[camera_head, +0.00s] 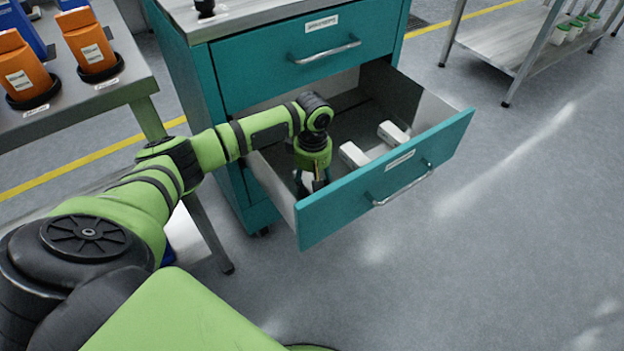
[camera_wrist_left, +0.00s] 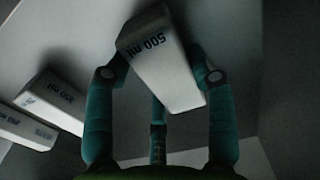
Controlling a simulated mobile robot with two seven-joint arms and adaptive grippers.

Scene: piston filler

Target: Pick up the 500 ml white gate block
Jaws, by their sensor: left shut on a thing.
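A white block printed "500 ml" (camera_wrist_left: 168,78) is between the teal fingers of my left gripper (camera_head: 312,181) in the left wrist view. The gripper is shut on it, with a finger on each side and a third finger below. The block sits tilted in that view. In the head view the gripper points down into the open drawer (camera_head: 395,178) at its left end, and the block shows as a small white patch (camera_head: 307,181), partly hidden by the fingers. I cannot tell whether it still touches the drawer floor. My right gripper is not in view.
Two more white blocks (camera_head: 353,154) (camera_head: 393,132) lie in the drawer, right of the gripper. The drawer walls and teal front stand close around it. A table with orange containers (camera_head: 90,45) is at left. Open floor lies to the right.

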